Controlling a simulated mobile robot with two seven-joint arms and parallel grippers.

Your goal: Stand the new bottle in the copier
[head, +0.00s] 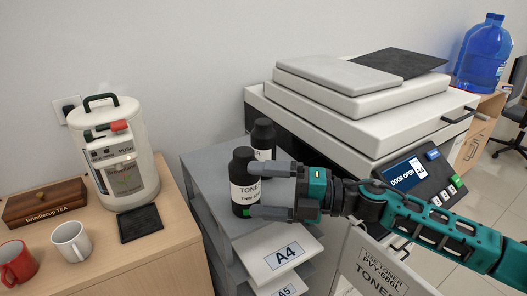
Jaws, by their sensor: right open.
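Two black toner bottles with white labels stand upright on a grey shelf unit's top (205,165). The front bottle (242,165) has a green mark near its base. The rear bottle (263,133) is partly hidden behind it and my gripper. My right gripper (254,190) is open, its fingers reaching from the right to the front bottle and overlapping its right side; I cannot tell if they touch it. The copier (330,118) stands to the right. Its panel (404,174) reads "DOOR OPEN". Its open white door (375,265) bears a toner label; the bay inside is hidden. My left gripper is out of view.
A wooden cabinet (165,240) at left holds an urn (125,160), two mugs, a black mat and a tea box (45,205). Paper packs (285,252) lie on the shelves below the bottles. A blue water bottle (483,55) stands at the back right.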

